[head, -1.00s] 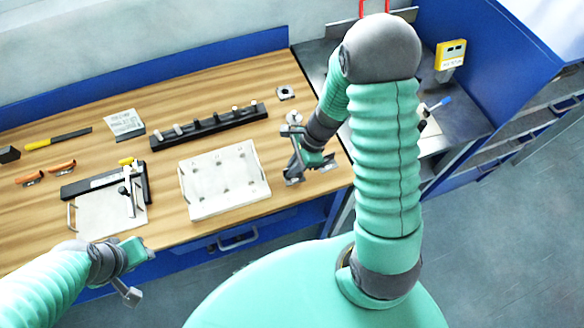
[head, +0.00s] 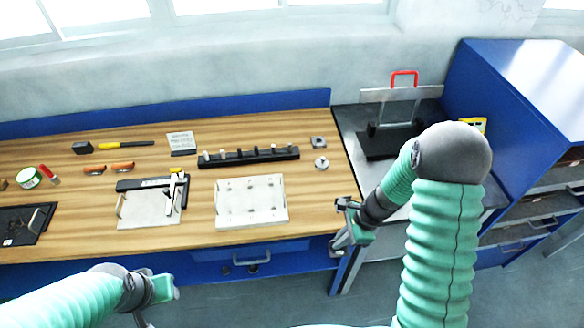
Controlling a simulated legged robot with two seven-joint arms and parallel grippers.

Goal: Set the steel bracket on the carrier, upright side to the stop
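A pale plate with a side handle (head: 146,212) lies on the bench at left centre, with a black rail along its far side; it looks like the carrier and its stop (head: 140,184). A light metal angled part (head: 174,190) sits at its right end; I cannot tell whether it is the steel bracket. My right gripper (head: 342,224) is at the bench's front right corner, fingers apart, with nothing clearly between them. My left gripper (head: 152,300) is low in front of the bench, partly cut off, and its fingers are unclear.
A second pale plate with pegs (head: 250,202) lies to the right. Behind it stand a black rail with pegs (head: 248,157) and small metal parts (head: 321,163). A red-handled frame (head: 402,100) stands on the dark side bench. Bare wood lies between the plates.

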